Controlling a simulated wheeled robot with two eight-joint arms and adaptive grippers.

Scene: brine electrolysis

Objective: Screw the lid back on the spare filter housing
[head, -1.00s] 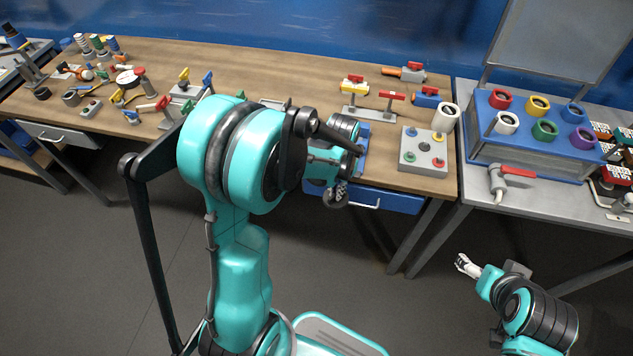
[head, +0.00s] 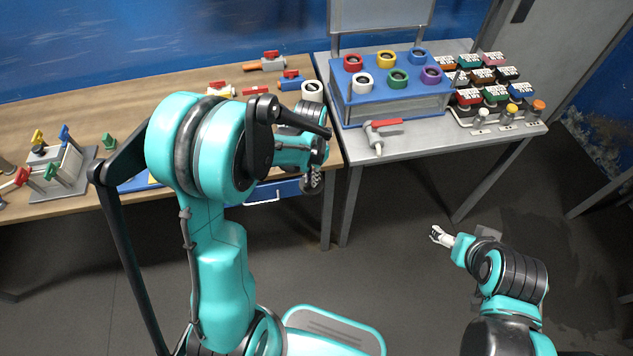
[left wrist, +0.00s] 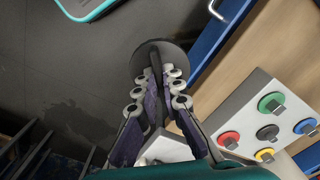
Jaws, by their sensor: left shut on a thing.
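My left gripper (left wrist: 158,88) is shut on a dark round disc (left wrist: 150,54), which looks like the lid. In the head view the left gripper (head: 312,180) hangs in front of the wooden bench edge, over the floor. A white hollow cylinder (head: 312,91), possibly the filter housing, stands open at the top on the bench's right end, beyond my left forearm. Its lower part is hidden by the arm. My right gripper (head: 442,237) is over the floor at lower right, away from both; its fingers are too small to judge.
The grey bench (head: 400,150) at right carries a blue rack (head: 390,112) of coloured rings, a red-handled tool (head: 378,135) and several dark boxes. The wooden bench (head: 100,122) holds valves. Open floor lies in front.

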